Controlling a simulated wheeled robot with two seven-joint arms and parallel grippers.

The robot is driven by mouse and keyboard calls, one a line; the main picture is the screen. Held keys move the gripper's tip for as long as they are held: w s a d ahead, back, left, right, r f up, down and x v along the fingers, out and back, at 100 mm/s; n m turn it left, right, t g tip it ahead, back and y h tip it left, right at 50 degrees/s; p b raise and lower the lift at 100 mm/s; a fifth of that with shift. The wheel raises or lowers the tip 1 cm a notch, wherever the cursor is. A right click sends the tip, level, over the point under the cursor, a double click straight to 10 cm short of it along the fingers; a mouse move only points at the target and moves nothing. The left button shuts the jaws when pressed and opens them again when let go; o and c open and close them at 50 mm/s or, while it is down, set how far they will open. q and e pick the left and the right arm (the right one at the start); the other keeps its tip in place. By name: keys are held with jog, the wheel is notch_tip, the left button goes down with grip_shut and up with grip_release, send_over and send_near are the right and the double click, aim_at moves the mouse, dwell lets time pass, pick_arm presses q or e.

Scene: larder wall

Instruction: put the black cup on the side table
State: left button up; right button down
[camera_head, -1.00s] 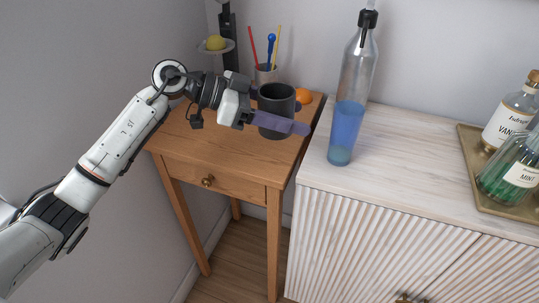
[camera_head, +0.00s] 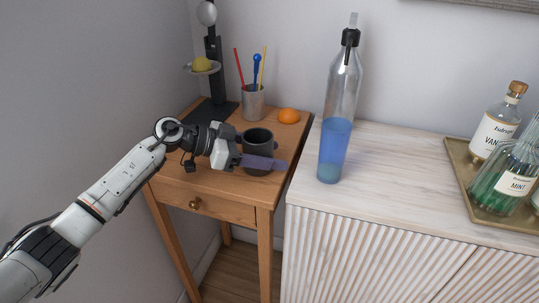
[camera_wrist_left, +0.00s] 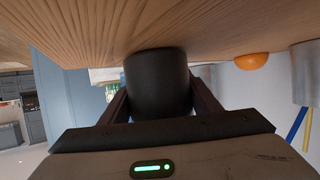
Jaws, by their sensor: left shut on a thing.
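The black cup (camera_head: 258,141) is upright over the front right part of the wooden side table (camera_head: 288,141). My left gripper (camera_head: 257,154) is shut on the cup, with a finger along each side of it. In the left wrist view, the cup (camera_wrist_left: 158,85) sits between the fingers, and its base end is at or very close to the tabletop (camera_wrist_left: 215,25). I cannot tell for sure whether it touches. My right gripper is not in view.
A blue glass (camera_head: 334,152) and a bottle (camera_head: 343,85) stand on the cabinet (camera_head: 400,160) to the right.

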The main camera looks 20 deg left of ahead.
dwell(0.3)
pick_arm(q)
jog(key=o, duration=1.3)
jog(key=shift+f, duration=0.2)
jog(key=shift+a+r, duration=0.1)
jog(key=shift+r, duration=0.1)
jog(key=v, duration=1.2)
jog(key=shift+w, duration=0.1)
